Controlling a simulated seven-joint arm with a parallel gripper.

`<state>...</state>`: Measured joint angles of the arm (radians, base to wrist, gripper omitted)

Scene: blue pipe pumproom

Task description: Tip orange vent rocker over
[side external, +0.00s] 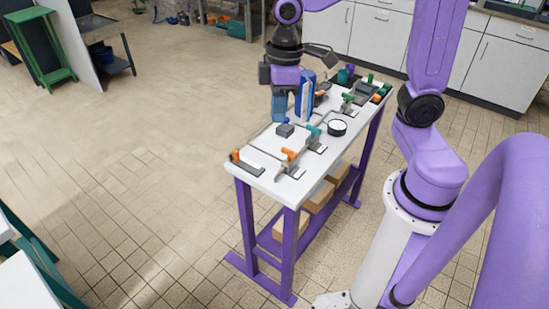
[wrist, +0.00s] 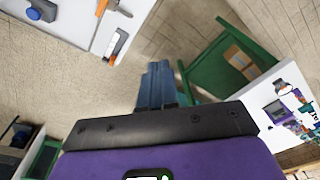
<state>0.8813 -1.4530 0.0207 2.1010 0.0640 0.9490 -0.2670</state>
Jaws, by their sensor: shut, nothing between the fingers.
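An orange piece (side external: 235,156) sits on a dark, flat base at the near left corner of the white worktable, and looks like the vent rocker. In the wrist view an orange piece on a pale and dark strip (wrist: 119,44) lies near the table edge and seems to be the same part. My gripper (side external: 279,118) points down above the far left edge of the table, well behind that piece and apart from it. Its blue fingers also show in the wrist view (wrist: 157,66), closed together with nothing between them. Whether the rocker is tilted is too small to tell.
The white worktable (side external: 265,178) also holds an orange-handled clamp (side external: 290,155), a teal-handled clamp (side external: 314,132), a grey block (side external: 285,130), a round gauge (side external: 337,127) and an upright blue object (side external: 305,98) close beside my gripper. Floor left of the table is clear.

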